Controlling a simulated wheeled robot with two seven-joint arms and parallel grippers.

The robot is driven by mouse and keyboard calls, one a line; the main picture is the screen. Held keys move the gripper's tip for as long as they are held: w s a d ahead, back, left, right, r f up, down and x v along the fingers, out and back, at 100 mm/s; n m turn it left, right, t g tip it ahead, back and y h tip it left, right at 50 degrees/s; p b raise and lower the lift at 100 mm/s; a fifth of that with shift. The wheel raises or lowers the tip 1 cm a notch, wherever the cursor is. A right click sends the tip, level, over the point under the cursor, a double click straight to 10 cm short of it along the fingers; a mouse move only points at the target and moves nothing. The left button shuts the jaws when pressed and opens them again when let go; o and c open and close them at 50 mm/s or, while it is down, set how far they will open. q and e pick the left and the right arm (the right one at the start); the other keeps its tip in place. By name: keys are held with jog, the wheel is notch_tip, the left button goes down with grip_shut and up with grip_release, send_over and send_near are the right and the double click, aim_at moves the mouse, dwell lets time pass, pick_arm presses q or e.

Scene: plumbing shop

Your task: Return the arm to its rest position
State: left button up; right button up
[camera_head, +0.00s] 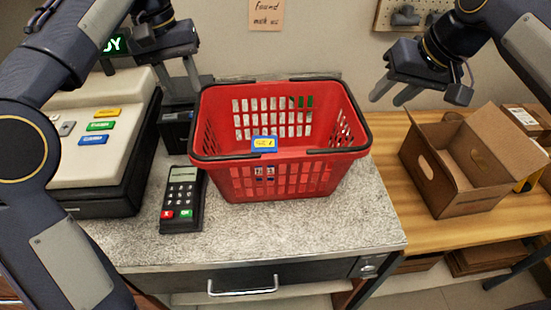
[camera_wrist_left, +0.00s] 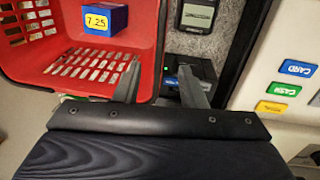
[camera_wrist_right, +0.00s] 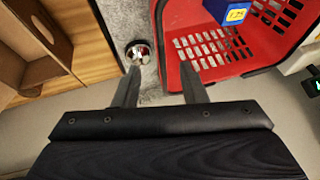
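My left gripper (camera_head: 182,72) is raised at the upper left, over the back of the counter beside the red basket (camera_head: 275,182). In the left wrist view its fingers (camera_wrist_left: 160,82) are spread with nothing between them. My right gripper (camera_head: 388,96) hangs in the air right of the basket, above the wooden table. In the right wrist view its fingers (camera_wrist_right: 159,74) are apart and empty. The basket stands upright on the speckled counter. A blue block with a yellow price label (camera_head: 264,144) is in it; the left wrist view also shows this block (camera_wrist_left: 105,19).
A cash register (camera_head: 100,150) and a black card terminal (camera_head: 182,198) stand left of the basket. An open cardboard box (camera_head: 455,180) sits on the wooden table (camera_head: 400,225) at right. A pegboard (camera_head: 410,14) hangs behind. The counter's front strip (camera_head: 300,225) is clear.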

dwell(0.4)
